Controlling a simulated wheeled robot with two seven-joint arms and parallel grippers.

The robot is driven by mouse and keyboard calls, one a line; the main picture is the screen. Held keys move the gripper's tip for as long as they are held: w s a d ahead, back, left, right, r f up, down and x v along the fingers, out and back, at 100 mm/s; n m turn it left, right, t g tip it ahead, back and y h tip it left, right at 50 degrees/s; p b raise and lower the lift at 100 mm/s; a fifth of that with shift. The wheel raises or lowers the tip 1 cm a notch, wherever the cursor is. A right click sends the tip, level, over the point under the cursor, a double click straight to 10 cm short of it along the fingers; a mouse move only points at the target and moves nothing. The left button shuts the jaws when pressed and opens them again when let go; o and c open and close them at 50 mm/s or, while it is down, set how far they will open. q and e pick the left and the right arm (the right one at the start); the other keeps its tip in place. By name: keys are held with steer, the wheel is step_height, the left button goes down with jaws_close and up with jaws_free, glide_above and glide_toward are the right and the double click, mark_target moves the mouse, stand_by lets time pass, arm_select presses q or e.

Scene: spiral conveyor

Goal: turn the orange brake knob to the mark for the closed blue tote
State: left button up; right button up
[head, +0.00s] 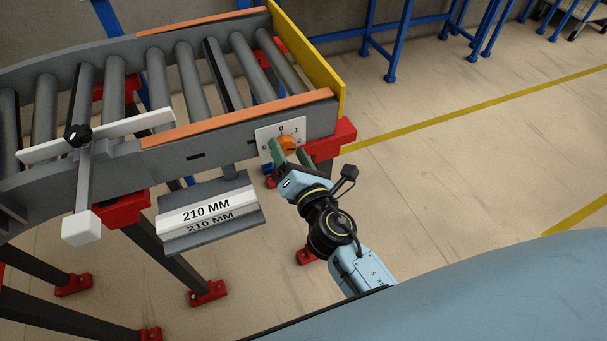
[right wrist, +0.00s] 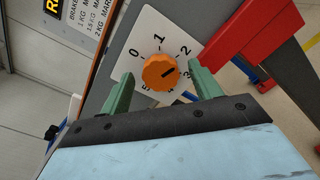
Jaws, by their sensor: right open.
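The orange brake knob (head: 287,143) sits on a white dial plate (head: 265,132) at the end of the conveyor's side rail. In the right wrist view the knob (right wrist: 158,72) is in the middle of the plate (right wrist: 146,29), which has the numbers 0 to 5 around it. A dark line on the knob points right and slightly up, seemingly between 2 and 3. My right gripper (right wrist: 160,76) is open, its green fingers on either side of the knob with gaps showing. The right gripper (head: 291,157) partly covers the plate in the head view. No blue tote is in view.
The roller conveyor (head: 187,75) has a yellow end plate (head: 310,50) and red brackets (head: 335,140). A "210 MM" sign (head: 207,207) hangs below the rail. A partly cut-off brake sign (right wrist: 88,14) lists kilogram marks.

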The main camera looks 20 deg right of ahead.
arm_select(q)
steer(key=w+d+r+t+b, duration=0.1)
steer(key=w+r+b, duration=0.2)
steer(key=w+r, duration=0.3)
steer(key=shift+w+d+r+b, duration=0.25)
steer(key=shift+w+r+b, duration=0.1)
steer(key=shift+w, duration=0.95)
arm_select(e)
steer(key=s, duration=1.2)
steer(key=shift+s+d, duration=0.2)
steer(key=shift+s, duration=0.05)
